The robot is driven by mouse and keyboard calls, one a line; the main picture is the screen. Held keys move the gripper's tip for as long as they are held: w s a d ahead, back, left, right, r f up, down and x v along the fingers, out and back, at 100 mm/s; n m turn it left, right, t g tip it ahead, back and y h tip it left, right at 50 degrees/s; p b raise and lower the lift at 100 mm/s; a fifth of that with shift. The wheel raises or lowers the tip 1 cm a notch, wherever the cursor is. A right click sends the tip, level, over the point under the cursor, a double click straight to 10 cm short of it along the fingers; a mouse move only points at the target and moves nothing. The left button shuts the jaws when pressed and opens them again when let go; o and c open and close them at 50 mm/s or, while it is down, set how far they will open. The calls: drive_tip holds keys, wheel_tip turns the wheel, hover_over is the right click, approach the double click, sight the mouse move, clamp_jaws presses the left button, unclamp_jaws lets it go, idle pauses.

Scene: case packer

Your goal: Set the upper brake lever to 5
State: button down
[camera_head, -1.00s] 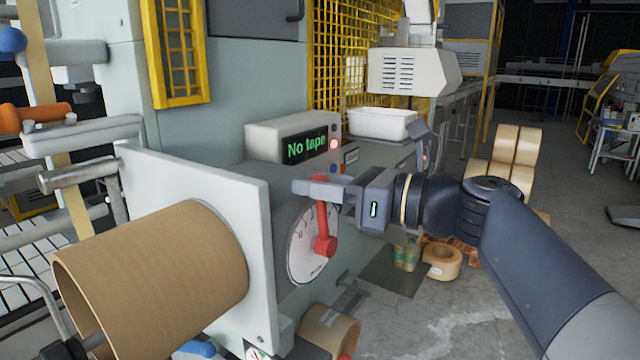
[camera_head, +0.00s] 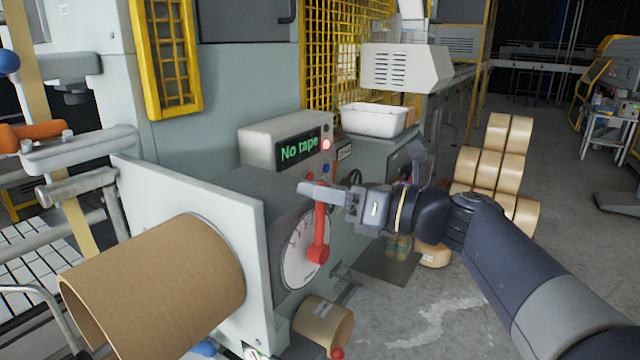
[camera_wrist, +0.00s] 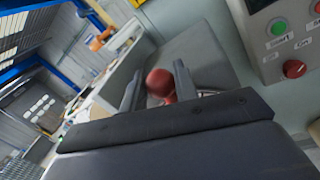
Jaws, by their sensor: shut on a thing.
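The red brake lever (camera_head: 319,232) is mounted on a round white dial (camera_head: 292,262) on the side of the grey housing, behind the large cardboard roll. It points upward from its hub. The dial's numbers are too small to read. My gripper (camera_head: 312,190) reaches in from the right and is shut on the lever's upper end. In the wrist view the red knob of the lever (camera_wrist: 160,84) shows between the two fingers. The fingers hide part of the lever's top in the head view.
A cardboard core (camera_head: 160,285) sits before a white plate (camera_head: 255,285) left of the dial. A box with a "No tape" display (camera_head: 290,148) stands above. A red knob with a roll (camera_head: 325,322) is below. Tape rolls (camera_head: 495,165) stand on the floor to the right.

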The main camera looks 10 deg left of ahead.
drive_tip(key=c, duration=1.1)
unclamp_jaws()
drive_tip(key=b+v, duration=0.2)
drive_tip(key=v, duration=0.9)
drive_tip(key=shift+a, duration=0.1)
drive_tip(key=shift+c, duration=0.5)
